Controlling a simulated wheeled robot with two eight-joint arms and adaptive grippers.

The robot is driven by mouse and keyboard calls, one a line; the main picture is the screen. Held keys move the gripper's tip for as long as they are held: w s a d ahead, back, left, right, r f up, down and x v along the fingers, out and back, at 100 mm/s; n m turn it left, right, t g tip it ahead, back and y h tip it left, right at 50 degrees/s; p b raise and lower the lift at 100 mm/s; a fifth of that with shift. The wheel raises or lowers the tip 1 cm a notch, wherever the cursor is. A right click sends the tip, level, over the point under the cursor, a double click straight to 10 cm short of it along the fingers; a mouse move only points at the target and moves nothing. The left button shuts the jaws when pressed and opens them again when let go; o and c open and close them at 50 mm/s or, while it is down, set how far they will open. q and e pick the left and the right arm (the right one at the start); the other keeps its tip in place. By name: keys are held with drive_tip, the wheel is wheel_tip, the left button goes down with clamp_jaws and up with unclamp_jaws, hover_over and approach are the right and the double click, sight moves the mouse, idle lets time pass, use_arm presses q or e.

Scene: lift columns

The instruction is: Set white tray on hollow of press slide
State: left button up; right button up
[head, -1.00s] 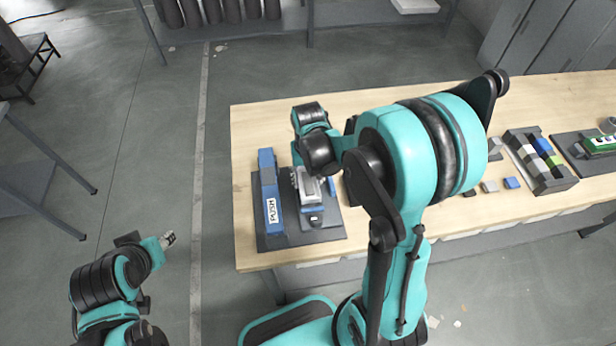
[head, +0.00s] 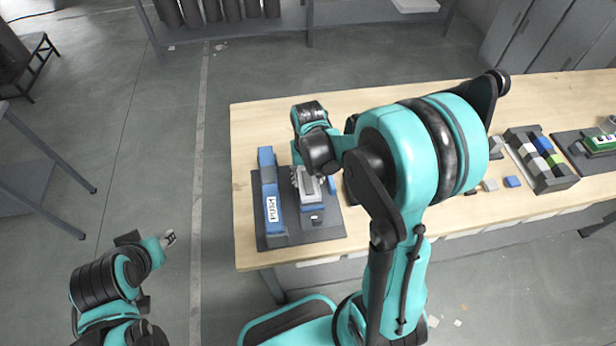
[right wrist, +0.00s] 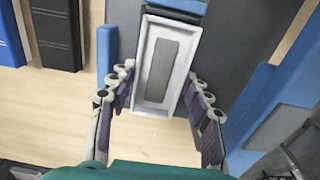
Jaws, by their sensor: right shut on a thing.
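The white tray (right wrist: 152,110) is a shallow rectangle with a grey centre, between the two fingers of my right gripper (right wrist: 160,92) in the right wrist view.
A blue rail labelled PUSH (head: 272,208) stands left of the slide on a dark base plate (head: 330,233). A block rack (head: 545,165) and a board with a green part (head: 600,143) are at the right. The table's back left is clear.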

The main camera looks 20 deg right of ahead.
drive_tip(key=shift+f+b, duration=0.95)
drive_tip(key=shift+b, duration=0.1)
idle(1.1)
drive_tip(key=o, duration=1.6)
drive_tip(key=shift+c, duration=0.2)
drive_tip(key=shift+r, duration=0.1)
drive_tip(key=shift+r+p, duration=2.75)
drive_tip(key=shift+r, duration=0.75)
